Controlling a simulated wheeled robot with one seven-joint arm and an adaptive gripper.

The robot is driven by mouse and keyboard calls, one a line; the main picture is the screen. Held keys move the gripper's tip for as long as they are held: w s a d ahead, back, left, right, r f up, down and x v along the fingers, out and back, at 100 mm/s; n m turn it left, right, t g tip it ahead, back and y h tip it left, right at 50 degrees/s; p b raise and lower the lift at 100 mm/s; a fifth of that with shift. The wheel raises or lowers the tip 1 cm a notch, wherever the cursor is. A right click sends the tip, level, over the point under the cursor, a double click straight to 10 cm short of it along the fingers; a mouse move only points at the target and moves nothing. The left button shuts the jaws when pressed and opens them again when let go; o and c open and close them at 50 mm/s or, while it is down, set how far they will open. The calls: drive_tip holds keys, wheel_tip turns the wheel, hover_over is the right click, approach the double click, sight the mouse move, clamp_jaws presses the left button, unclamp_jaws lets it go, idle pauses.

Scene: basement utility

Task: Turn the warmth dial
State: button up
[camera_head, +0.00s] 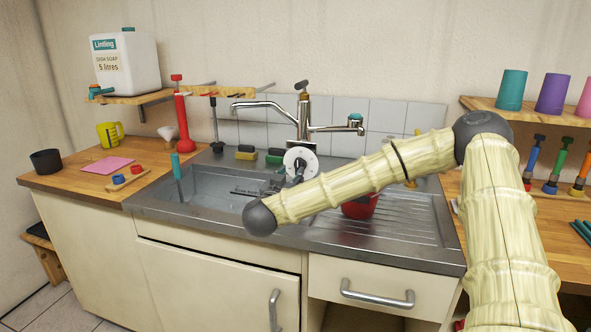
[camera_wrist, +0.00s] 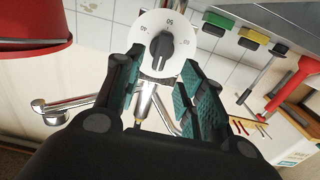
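The warmth dial (camera_head: 301,160) is a white round disc with a dark knob, just below the wall tap (camera_head: 303,122) above the sink. In the wrist view the dial (camera_wrist: 160,45) shows printed numbers around a dark grey pointer knob (camera_wrist: 170,50). My gripper (camera_wrist: 161,75) is open, with one teal-padded finger on each side of the knob's lower part in the picture. Nothing is held between the fingers. I cannot tell whether either finger touches the dial.
A red bowl-like container (camera_head: 359,207) stands on the drainboard, partly behind my arm; it looms in the wrist view (camera_wrist: 32,28). Sponges or brushes (camera_head: 246,153) line the sink's back edge.

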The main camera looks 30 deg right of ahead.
sight(298, 167)
drive_tip(key=shift+x, duration=3.5)
drive_tip(key=shift+a, duration=0.1)
clamp_jaws()
